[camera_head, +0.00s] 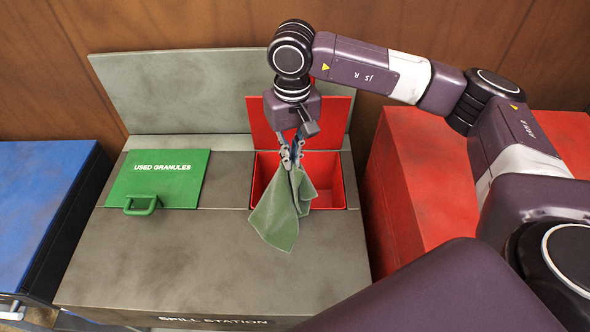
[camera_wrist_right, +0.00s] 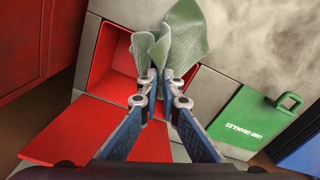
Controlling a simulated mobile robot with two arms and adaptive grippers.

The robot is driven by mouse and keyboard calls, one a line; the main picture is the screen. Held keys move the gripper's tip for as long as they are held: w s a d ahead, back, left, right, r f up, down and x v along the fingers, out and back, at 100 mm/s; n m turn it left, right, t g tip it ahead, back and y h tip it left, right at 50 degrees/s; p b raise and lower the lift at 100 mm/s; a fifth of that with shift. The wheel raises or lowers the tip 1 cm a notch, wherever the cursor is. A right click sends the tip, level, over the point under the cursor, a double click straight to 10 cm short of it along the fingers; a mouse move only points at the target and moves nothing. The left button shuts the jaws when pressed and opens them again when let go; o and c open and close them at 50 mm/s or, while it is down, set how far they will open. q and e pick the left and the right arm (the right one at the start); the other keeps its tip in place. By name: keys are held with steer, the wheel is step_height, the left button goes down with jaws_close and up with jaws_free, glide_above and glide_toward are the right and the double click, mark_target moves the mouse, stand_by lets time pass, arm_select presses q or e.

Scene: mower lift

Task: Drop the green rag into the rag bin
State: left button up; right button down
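The green rag (camera_head: 281,212) hangs from my right gripper (camera_head: 293,162), which is shut on it. In the head view the rag hangs in front of the red bin opening (camera_head: 328,194), covering its left part and front edge. The right wrist view shows the rag (camera_wrist_right: 186,38) pinched at the fingertips (camera_wrist_right: 157,84), with the red bin (camera_wrist_right: 117,62) beside it. The bin's red lid (camera_head: 331,122) is raised at the back. Whether the rag touches the bin's edge is hard to tell. My left gripper is not in view.
A shut green lid marked USED GRANULES (camera_head: 158,180) with a handle lies left of the bin in the grey spill station (camera_head: 215,265). A blue cabinet (camera_head: 40,200) stands left, a red cabinet (camera_head: 425,160) right. The front of the station top is clear.

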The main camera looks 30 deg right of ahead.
steer(key=w+d+f+b, duration=0.2)
steer(key=w+d+f, duration=0.1)
steer(key=f, duration=0.3)
steer(key=w+d+f+m+b, duration=0.1)
steer(key=w+d+f, duration=0.3)
steer(key=f, duration=0.3)
steer(key=shift+w+f+b, duration=0.2)
steer(key=shift+w+b, duration=0.15)
steer(key=shift+w, duration=0.3)
steer(key=c, duration=2.1)
jaws_free()
steer(key=shift+o, duration=0.6)
steer(key=o, duration=0.5)
steer(key=shift+o, duration=0.6)
steer(key=o, duration=0.5)
